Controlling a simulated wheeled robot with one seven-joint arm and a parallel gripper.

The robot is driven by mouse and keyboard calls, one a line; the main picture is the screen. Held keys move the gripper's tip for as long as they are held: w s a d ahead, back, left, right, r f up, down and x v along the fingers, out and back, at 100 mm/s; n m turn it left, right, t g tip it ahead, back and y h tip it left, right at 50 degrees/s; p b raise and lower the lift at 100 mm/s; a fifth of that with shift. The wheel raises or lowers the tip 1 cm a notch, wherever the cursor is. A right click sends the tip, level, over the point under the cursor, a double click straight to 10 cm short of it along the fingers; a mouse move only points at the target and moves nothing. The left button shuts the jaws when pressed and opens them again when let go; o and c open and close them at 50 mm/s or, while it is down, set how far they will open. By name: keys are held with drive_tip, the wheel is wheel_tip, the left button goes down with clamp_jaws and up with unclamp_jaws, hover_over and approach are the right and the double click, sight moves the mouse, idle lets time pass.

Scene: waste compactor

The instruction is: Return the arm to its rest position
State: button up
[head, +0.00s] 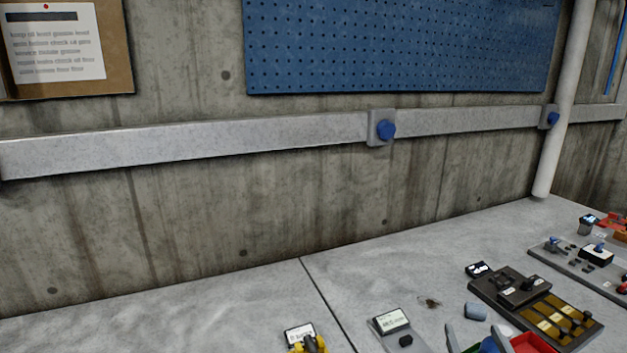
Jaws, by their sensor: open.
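My arm and my gripper do not show clearly anywhere in the head view. The arm's pose cannot be seen from here.
Bottom right holds a dark fixture with brass-coloured strips (540,312), a grey-blue cylinder (476,311) and a red tray (533,343). Small displays (390,320) and a yellow part (310,344) stand near the bottom edge. A white pipe (565,110) meets the worktop's back.

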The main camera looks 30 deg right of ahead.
drive_tip(key=s+a+f+n+y, duration=0.1)
drive_tip(key=s+a+n+y, duration=0.2)
drive_tip(key=s+a, duration=0.8)
drive_tip(key=s+a+f+n+t+y, duration=0.1)
drive_tip(key=s+a+n+y, duration=0.3)
drive_tip(key=s+a+y, duration=0.3)
drive_tip(key=s+a, duration=0.5)
drive_tip(key=a, duration=0.8)
drive_tip(key=shift+s+a+t+y+b, duration=0.15)
drive_tip(key=shift+a+t+y+b, duration=0.15)
drive_tip(key=shift+a+b, duration=0.1)
